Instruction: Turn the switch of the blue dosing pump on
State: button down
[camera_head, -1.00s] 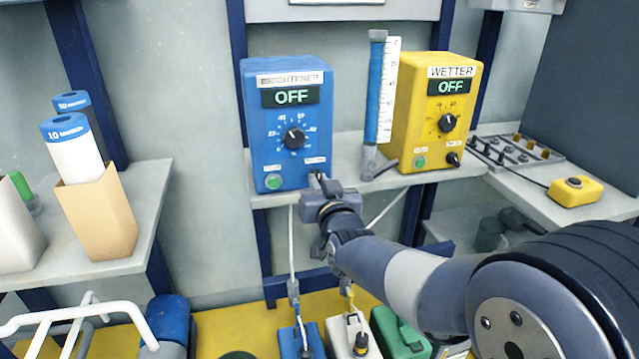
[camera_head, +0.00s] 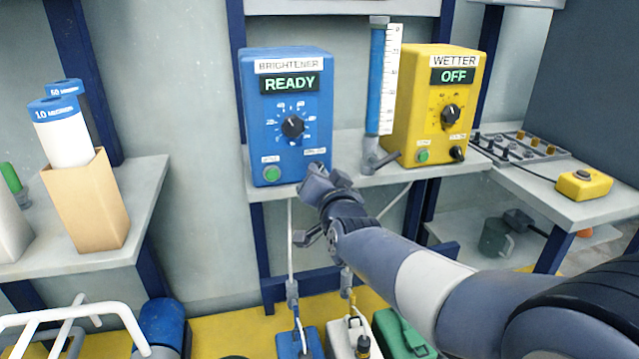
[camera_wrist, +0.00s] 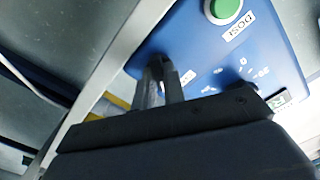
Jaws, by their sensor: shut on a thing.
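The blue dosing pump (camera_head: 284,118) stands on the middle shelf, labelled BRIGHTENER. Its display (camera_head: 289,83) reads READY in green. A black dial (camera_head: 293,127) sits below the display, and a green button (camera_head: 271,174) is at the lower left. The switch at the lower right of its face is mostly hidden by my gripper (camera_head: 316,180). My gripper is at that lower right corner, its fingers shut on the switch. In the wrist view, the closed fingers (camera_wrist: 160,82) reach the blue panel (camera_wrist: 210,58) beside a label, with the green button (camera_wrist: 224,9) above.
A yellow pump (camera_head: 432,105) labelled WETTER, reading OFF, stands to the right. A blue level tube (camera_head: 381,85) on a grey stand is between the pumps. Containers stand on the yellow floor below.

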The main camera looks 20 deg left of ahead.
jog(key=shift+m, duration=0.4)
jog(key=c, duration=1.5)
grip_release()
jog(key=p+v, duration=0.1)
jog(key=v, duration=1)
jog(key=shift+f, duration=0.1)
jog(key=shift+w, duration=0.15)
